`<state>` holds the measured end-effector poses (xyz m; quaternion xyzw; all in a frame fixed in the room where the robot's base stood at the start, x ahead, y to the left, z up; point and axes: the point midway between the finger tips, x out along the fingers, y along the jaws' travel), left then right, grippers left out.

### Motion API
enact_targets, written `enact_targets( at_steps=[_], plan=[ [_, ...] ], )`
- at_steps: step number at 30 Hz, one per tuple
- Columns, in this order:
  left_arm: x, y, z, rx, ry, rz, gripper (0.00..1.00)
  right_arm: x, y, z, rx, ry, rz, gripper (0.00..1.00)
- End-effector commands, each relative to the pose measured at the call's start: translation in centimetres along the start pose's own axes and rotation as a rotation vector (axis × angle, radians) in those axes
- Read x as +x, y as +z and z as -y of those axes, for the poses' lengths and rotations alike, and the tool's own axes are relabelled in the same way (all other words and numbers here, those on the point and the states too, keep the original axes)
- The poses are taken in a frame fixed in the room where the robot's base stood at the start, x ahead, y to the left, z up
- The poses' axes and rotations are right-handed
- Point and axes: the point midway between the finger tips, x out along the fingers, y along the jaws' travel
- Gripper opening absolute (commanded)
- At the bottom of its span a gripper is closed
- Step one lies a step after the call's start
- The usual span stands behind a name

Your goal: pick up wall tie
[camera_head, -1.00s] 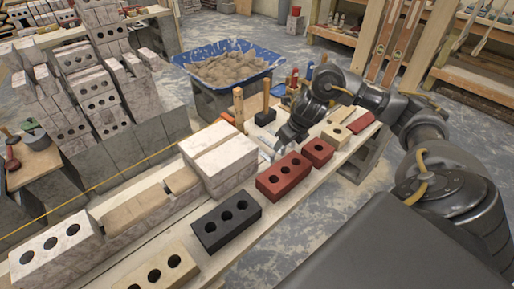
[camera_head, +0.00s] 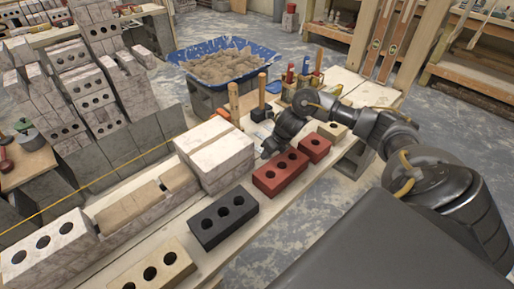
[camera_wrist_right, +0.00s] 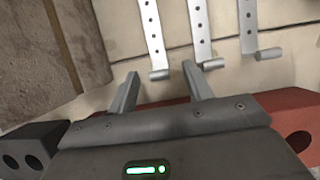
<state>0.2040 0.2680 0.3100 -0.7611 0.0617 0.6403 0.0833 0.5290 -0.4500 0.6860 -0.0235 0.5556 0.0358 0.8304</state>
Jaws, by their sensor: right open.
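Three grey metal wall ties with holes and rolled ends lie side by side on a pale surface in the right wrist view: a left one (camera_wrist_right: 151,30), a middle one (camera_wrist_right: 201,30) and a right one (camera_wrist_right: 248,25). My right gripper (camera_wrist_right: 161,70) is open and empty. In the picture, the left tie's rolled end lies between its fingertips; I cannot tell the height gap. In the head view my right gripper (camera_head: 267,151) is beside the far left end of the red brick (camera_head: 280,174), and I cannot make out the ties there. My left gripper is not in view.
The pale block stack (camera_head: 215,155) stands close left of my right gripper. A black brick (camera_head: 224,218) and a smaller red brick (camera_head: 315,148) share the plank. Wooden-handled tools (camera_head: 262,98) and a blue mortar tub (camera_head: 225,65) are behind.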

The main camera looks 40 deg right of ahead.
Motion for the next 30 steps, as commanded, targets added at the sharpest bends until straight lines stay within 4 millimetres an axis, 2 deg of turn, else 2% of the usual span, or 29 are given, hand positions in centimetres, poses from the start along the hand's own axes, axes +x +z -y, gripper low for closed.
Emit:
enact_targets(
  at_steps=[8, 19, 26, 30],
  plan=[
    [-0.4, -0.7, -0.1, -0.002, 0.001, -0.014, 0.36, 0.4, 0.0, 0.0, 0.0, 0.0, 0.0, 0.5],
    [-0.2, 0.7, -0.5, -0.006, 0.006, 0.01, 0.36, 0.4, 0.1, 0.0, 0.0, 0.0, 0.001, 0.07],
    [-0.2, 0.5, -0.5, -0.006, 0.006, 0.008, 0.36, 0.2, 0.2, 0.0, 0.0, 0.0, 0.002, 0.06],
    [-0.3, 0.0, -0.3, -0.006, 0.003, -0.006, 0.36, -1.3, 0.9, 0.0, -0.001, 0.0, 0.005, 0.06]
  ],
)
